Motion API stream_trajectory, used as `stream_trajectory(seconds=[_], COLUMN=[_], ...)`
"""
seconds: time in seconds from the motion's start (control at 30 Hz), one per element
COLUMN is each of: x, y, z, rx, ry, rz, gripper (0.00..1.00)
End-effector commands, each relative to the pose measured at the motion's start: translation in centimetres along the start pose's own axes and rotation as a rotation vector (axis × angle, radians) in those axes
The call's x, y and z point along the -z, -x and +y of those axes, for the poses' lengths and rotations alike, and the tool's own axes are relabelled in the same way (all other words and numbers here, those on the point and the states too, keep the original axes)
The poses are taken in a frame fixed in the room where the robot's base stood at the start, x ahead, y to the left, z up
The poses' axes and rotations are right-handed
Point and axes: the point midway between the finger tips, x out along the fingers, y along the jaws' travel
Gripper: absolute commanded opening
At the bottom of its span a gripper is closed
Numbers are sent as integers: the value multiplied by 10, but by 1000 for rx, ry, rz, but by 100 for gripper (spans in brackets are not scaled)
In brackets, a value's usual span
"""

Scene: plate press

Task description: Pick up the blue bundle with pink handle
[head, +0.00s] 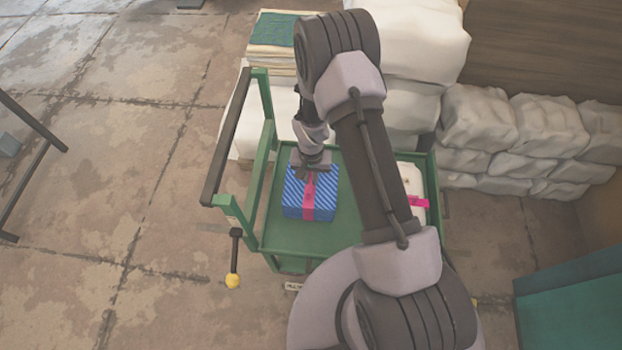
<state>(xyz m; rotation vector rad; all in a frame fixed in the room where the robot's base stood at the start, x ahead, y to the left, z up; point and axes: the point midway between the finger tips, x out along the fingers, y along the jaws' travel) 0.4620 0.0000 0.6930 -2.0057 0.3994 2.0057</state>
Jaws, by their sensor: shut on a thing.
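The blue striped bundle (325,205) with a pink band and handle (309,199) sits on the left part of the green cart's tray (343,232). My gripper (311,176) is directly above the bundle, at the top of its pink handle. It is shut on the handle, though the fingertips are small and partly hidden. The bundle appears level, and I cannot tell whether it touches the tray.
A white bundle with a pink band (411,184) lies at the tray's right side, partly behind my arm. The cart has a dark push bar (226,140) at left. White sacks (520,135) stand behind and right. Floor at left is mostly clear.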

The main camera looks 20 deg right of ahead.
Motion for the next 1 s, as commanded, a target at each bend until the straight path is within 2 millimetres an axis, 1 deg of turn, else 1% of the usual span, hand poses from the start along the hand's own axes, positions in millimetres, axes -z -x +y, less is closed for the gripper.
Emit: stream_trajectory(seconds=[0.07, 0.37, 0.57, 0.8, 0.9, 1.0], x=[0, -25, -58, -110, -125, -134], y=[8, 10, 14, 19, 20, 20], z=[0, 14, 32, 60, 69, 74], rx=[1, 0, -1, -1, -1, -1], ry=[0, 0, -1, -1, 0, 0], rz=[1, -1, -3, -4, -3, -2], gripper=[0, 0, 0, 0, 0, 0])
